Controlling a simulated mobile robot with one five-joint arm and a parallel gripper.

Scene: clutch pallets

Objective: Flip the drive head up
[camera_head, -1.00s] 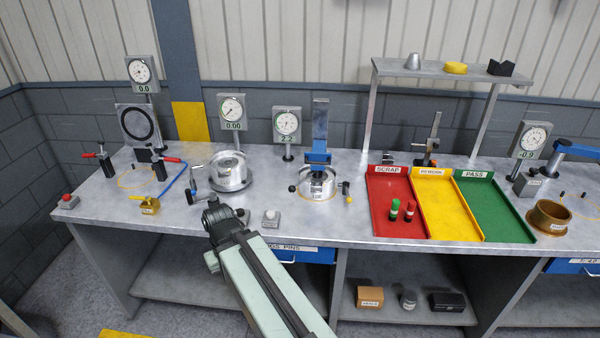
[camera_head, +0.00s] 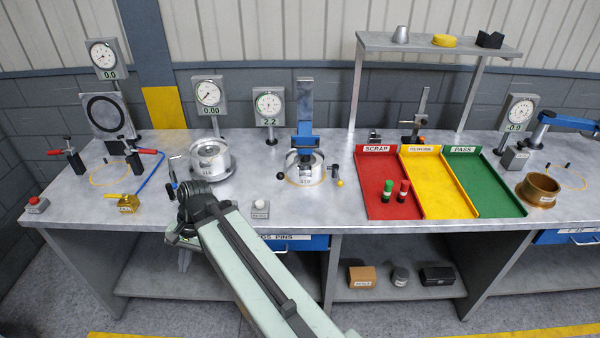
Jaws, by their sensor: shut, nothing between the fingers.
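The drive head (camera_head: 304,140) is a blue block on an upright grey column at the middle station. It sits low, just above a silver cylindrical clutch unit (camera_head: 305,169), and appears to be down. A dark knob shows at the unit's left and a small yellow-tipped lever (camera_head: 339,183) at its right. My pale green arm comes up from the bottom, and its dark joint ends in front of the bench, left of this station. My gripper's fingers cannot be made out behind the arm. The arm's visible end is apart from the drive head.
A second silver clutch (camera_head: 211,160) stands left on the bench, beside a lever. Red, yellow and green trays (camera_head: 490,204) lie to the right; the red one holds two small pegs. Dial gauges stand behind.

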